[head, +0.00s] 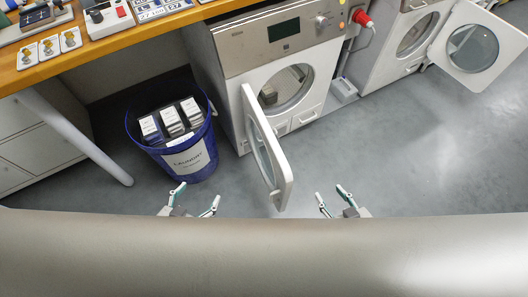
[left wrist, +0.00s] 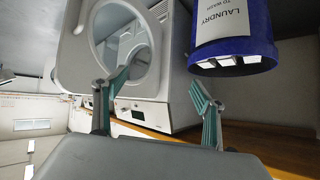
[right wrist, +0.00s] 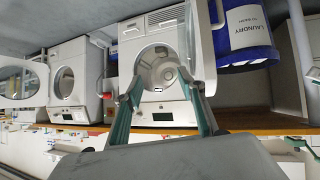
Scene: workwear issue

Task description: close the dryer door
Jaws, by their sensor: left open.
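In the head view a white front-loading machine (head: 290,75) has its round door (head: 268,150) swung wide open toward me, seen nearly edge-on. A second white machine (head: 405,45) at the upper right also has its door (head: 472,48) open. I cannot read which one is the dryer. My left gripper (head: 196,198) is open and empty, left of the nearer door and apart from it. My right gripper (head: 331,194) is open and empty, right of that door. The nearer door shows large in the left wrist view (left wrist: 75,62) and at the right wrist view's upper middle (right wrist: 205,45).
A blue laundry bin (head: 175,135) with several packs stands left of the nearer machine. A wooden counter (head: 100,50) with small items runs along the upper left. Grey floor (head: 400,150) is clear at right.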

